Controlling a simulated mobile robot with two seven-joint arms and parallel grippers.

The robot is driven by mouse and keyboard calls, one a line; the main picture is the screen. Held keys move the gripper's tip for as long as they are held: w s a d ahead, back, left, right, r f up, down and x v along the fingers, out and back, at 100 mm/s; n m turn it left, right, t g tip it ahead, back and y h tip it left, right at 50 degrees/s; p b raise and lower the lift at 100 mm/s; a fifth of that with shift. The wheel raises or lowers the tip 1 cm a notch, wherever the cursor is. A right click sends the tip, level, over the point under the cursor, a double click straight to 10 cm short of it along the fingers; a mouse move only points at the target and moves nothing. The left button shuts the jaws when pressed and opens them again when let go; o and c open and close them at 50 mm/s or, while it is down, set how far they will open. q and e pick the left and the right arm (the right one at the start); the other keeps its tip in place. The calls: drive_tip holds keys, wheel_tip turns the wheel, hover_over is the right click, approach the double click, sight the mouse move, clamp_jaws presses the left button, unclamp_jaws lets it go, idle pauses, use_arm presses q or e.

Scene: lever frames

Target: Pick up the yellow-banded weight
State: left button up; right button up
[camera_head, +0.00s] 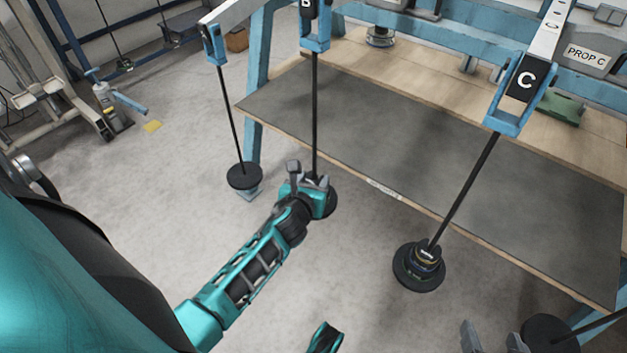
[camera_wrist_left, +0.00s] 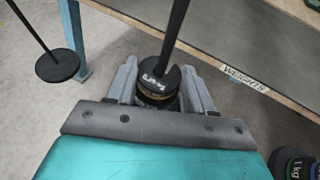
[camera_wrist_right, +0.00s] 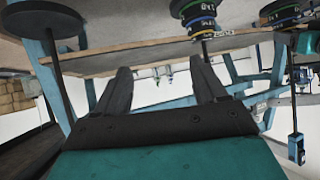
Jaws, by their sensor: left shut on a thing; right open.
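The yellow-banded weight (camera_wrist_left: 157,97) is a small black disc with a yellow band and white lettering. It sits around the rod of hanger B (camera_head: 314,115), low down near the base disc. My left gripper (camera_head: 312,184) is shut on it, with a finger on each side in the left wrist view. In the head view the gripper hides most of the weight. My right gripper (camera_head: 492,338) is open and empty at the bottom right; its two spread fingers (camera_wrist_right: 166,88) show in the right wrist view.
Hanger C (camera_head: 465,190) carries a stack of dark weights (camera_head: 418,265) right of my left gripper. A hanger with a bare base disc (camera_head: 244,176) is to the left. The workbench (camera_head: 460,150) edge lies just behind the rods. Another dark disc (camera_head: 550,333) is near my right gripper.

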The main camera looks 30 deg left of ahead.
sight(314, 167)
use_arm(q)
drive_tip(key=shift+c, duration=0.7)
drive_tip(key=shift+r+p, duration=0.7)
drive_tip(key=shift+r, duration=0.2)
wheel_tip(314, 167, up, 2)
drive_tip(key=shift+r+p, duration=0.25)
drive_tip(key=shift+p, duration=0.65)
drive_tip(key=s+a, duration=0.1)
drive_tip(key=s, duration=1.7)
drive_tip(key=shift+a, duration=0.2)
use_arm(e)
drive_tip(key=shift+s+d+r, duration=0.1)
drive_tip(key=shift+d+r, duration=0.05)
drive_tip(key=shift+r, duration=0.4)
drive_tip(key=shift+s+d+r, duration=0.1)
drive_tip(key=shift+d+r, duration=0.05)
drive_tip(key=shift+r, duration=0.4)
drive_tip(key=shift+w, duration=0.1)
drive_tip(key=shift+d+f, duration=0.1)
drive_tip(key=shift+f, duration=0.05)
